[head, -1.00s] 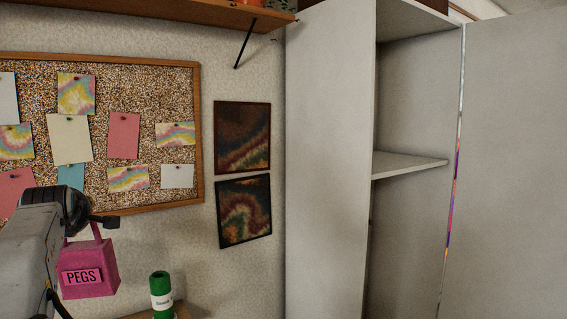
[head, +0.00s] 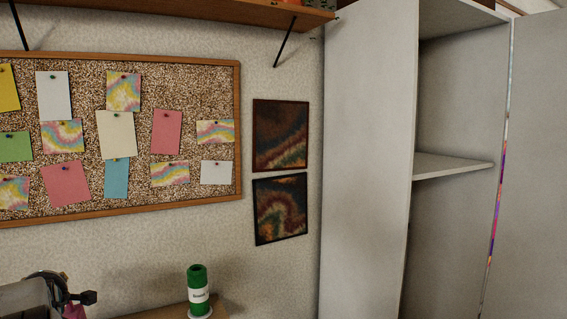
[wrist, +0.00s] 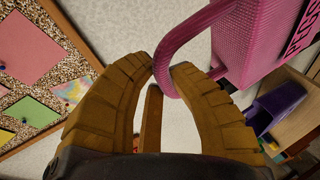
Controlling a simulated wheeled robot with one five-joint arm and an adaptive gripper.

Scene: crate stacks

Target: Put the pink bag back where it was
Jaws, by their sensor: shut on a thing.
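The pink bag (wrist: 235,45) hangs from my gripper (wrist: 165,78) in the wrist view. The yellow fingers are closed around its looped pink handle (wrist: 168,58). A dark label reading "PEGS" is partly cut off at the frame's right edge. In the head view my gripper (head: 75,298) is low at the left edge of the picture, and only a sliver of the pink bag (head: 74,312) shows beside it. Most of the bag is below the frame there.
A green canister (head: 197,286) stands on a wooden surface (head: 222,302) right of my gripper. A corkboard (head: 238,130) and a shelf (head: 200,10) are on the wall. A tall open cabinet (head: 368,170) stands right. The wrist view shows a purple container (wrist: 275,105).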

